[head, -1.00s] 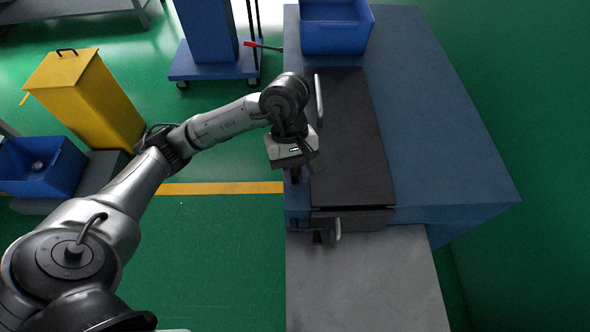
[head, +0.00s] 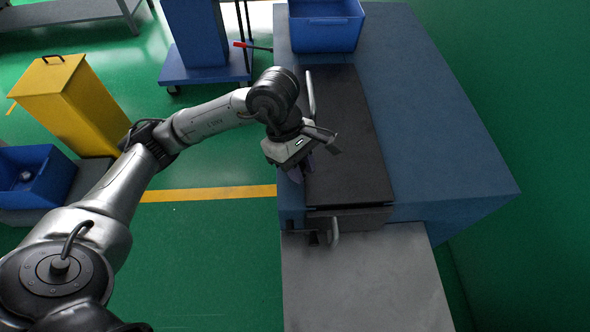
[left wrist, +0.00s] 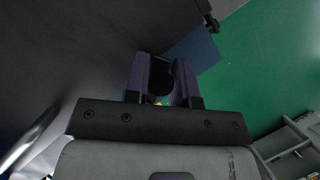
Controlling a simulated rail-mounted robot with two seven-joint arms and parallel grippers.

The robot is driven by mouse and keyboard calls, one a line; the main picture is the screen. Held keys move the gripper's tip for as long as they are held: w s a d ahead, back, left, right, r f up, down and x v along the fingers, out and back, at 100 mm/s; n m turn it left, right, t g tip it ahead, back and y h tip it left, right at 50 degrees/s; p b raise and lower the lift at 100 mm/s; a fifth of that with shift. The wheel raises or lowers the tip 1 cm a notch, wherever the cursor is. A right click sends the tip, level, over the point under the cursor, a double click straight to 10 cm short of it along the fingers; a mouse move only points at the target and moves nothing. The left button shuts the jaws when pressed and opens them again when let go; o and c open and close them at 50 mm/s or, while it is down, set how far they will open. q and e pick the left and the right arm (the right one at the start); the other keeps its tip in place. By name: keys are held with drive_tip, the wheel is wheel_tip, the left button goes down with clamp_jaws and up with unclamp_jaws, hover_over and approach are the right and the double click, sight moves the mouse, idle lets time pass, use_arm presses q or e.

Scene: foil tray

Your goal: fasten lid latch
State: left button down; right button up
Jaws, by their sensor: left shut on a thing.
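The lid (head: 350,150) is a flat dark panel on the left side of the blue bench, and it looks closed. My left gripper (head: 305,172) is tilted at the lid's left edge, its purple fingers pointing down. In the left wrist view, the fingers of my left gripper (left wrist: 161,65) are closed around a dark rounded piece, which looks like the latch (left wrist: 160,78). The fingers hide most of it, and I cannot tell whether it is fastened. In the head view the gripper hides it. My right gripper is out of view.
A silver bar handle (head: 311,95) stands at the lid's upper left, and another (head: 335,230) is at its near end. A blue bin (head: 326,30) stands on the far end of the bench (head: 450,160). A grey plate (head: 360,285) lies in front.

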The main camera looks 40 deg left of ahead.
use_arm(q)
drive_tip(key=w+n+t, duration=0.1)
drive_tip(key=n, duration=0.2)
drive_tip(key=shift+w+b, duration=0.1)
drive_tip(key=shift+b, duration=0.25)
drive_tip(key=w+n+t, duration=0.1)
drive_tip(key=n, duration=0.1)
drive_tip(key=shift+w+n+y, duration=0.1)
drive_tip(key=shift+n+y, duration=0.2)
drive_tip(key=n, duration=0.1)
drive_tip(key=w+n+t+b, duration=0.1)
drive_tip(key=n, duration=0.1)
drive_tip(key=shift+w+a+y, duration=0.1)
drive_tip(key=shift+a+y, duration=0.25)
drive_tip(key=shift+y, duration=0.05)
drive_tip(key=shift+w+a+r+n+t+y, duration=0.1)
drive_tip(key=shift+w+a+n+t+y, duration=0.15)
drive_tip(key=shift+n, duration=0.55)
drive_tip(key=shift+w+a+n+t+y, duration=0.15)
drive_tip(key=shift+w+n+t, duration=0.1)
drive_tip(key=shift+n, duration=0.55)
drive_tip(key=c, duration=1.1)
unclamp_jaws()
drive_tip(key=shift+o, duration=0.2)
